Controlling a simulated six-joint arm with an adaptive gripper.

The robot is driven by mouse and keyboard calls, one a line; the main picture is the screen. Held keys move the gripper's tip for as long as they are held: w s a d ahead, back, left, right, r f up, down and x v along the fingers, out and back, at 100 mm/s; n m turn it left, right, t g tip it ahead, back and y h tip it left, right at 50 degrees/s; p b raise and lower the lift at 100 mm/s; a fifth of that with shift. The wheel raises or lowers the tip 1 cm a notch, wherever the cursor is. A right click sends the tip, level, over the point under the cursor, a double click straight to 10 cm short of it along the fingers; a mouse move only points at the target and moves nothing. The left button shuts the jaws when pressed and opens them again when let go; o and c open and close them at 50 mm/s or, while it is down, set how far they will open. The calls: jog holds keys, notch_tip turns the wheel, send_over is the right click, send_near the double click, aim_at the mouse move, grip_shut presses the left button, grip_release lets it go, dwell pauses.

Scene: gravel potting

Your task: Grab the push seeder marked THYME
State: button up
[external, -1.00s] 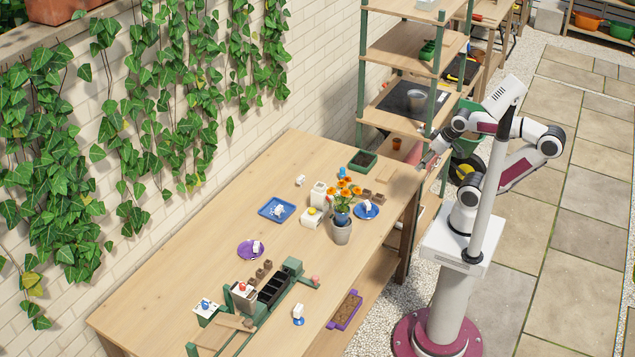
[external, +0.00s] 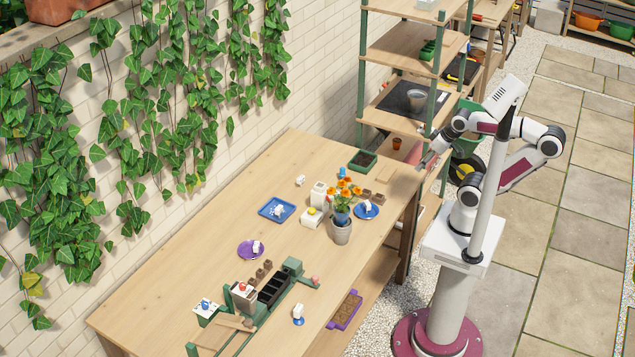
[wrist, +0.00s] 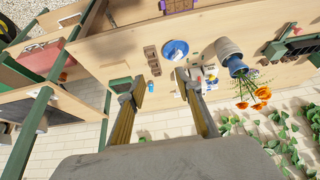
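Several small white seeder-like items are on the table in the external view: one on the blue square tray (external: 269,214), one on the blue round plate (external: 374,214), one on the purple plate (external: 244,253). A white item (external: 300,180) lies at the back, and a white item with a blue base (external: 298,312) stands near the front edge. No THYME marking is legible, so I cannot tell which is marked so. In the wrist view my gripper (wrist: 160,81) is open and empty.
A green planter rig (external: 292,267) occupies the table's front. A green soil box (external: 363,161) is at the far end, near shelving (external: 400,73).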

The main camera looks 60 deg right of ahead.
jog(key=shift+o, duration=0.3)
jog(key=w+a+n+t+y, duration=0.2)
jog(key=w+a+n+y, duration=0.1)
jog(key=w+a, duration=1.2)
jog(key=w+a+f+n+y, duration=0.15)
jog(key=w+a, duration=0.25)
jog(key=a, duration=0.5)
jog(key=w+a+f+n+y, duration=0.1)
jog(key=w+a+f, duration=0.2)
jog(key=w+a, duration=0.35)
jog(key=s+a+f+n+y, duration=0.15)
jog(key=a+f, duration=0.35)
jog(key=a, duration=0.5)
jog(key=s+a+f+n+y, duration=0.15)
jog(key=a+f, duration=0.25)
jog(key=a, duration=0.7)
jog(key=shift+n+t+y, duration=0.6)
jog(key=shift+n+y, duration=0.15)
jog(key=shift+y, duration=0.2)
jog(key=s+a+f, duration=0.3)
jog(key=a+f, duration=0.1)
jog(key=s+a+f, duration=0.7)
jog(key=a+f, duration=0.1)
jog(key=shift+s+a+f, duration=0.2)
jog(key=shift+a+f, duration=0.05)
jog(key=shift+f, duration=0.05)
